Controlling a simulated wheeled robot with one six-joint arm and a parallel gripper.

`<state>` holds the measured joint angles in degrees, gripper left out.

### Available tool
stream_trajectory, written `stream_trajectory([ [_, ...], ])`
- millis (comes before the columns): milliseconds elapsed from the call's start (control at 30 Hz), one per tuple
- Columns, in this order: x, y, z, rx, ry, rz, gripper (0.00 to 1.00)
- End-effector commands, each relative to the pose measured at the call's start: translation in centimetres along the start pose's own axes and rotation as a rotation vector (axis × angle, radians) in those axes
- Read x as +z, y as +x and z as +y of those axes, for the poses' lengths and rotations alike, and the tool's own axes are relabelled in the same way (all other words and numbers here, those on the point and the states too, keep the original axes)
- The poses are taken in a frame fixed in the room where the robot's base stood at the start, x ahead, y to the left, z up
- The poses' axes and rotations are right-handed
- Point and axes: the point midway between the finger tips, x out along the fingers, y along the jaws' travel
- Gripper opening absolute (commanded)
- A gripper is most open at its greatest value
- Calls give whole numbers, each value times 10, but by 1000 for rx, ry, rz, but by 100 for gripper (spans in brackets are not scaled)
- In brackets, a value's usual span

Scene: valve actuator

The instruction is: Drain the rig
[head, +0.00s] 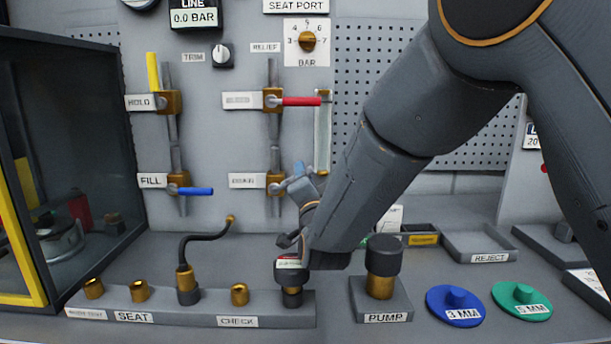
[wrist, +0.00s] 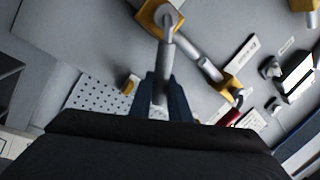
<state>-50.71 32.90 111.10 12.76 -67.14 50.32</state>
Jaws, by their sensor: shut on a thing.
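The drain valve (head: 275,184) is a brass body on a vertical pipe, low on the grey panel, beside a label that is hard to read but seems to say DRAIN. Its short grey handle (wrist: 168,45) runs from the brass body to between my fingers in the wrist view. My gripper (head: 303,180) is at the right of this valve, shut on the handle; it also shows in the wrist view (wrist: 160,98). The handle's far end is hidden between the fingers. The line display (head: 193,17) reads 0.0 BAR.
The red lever (head: 301,101) above and the blue FILL lever (head: 195,191) lie sideways; the yellow HOLD lever (head: 153,72) stands upright. A clear tube (head: 323,130) stands close right of the drain valve. Below are a port block (head: 215,308) and PUMP stand (head: 380,290).

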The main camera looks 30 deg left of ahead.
Motion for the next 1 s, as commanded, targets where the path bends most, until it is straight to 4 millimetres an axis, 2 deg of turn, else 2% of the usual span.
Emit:
stream_trajectory([
  [33,0,0,-1,-1,0,1,20],
  [133,-1,0,0,-1,-1,1,35],
  [400,-1,0,0,0,-1,1,35],
  [533,-5,2,-6,-1,-1,2,35],
  [1000,-46,19,-71,-3,0,3,35],
])
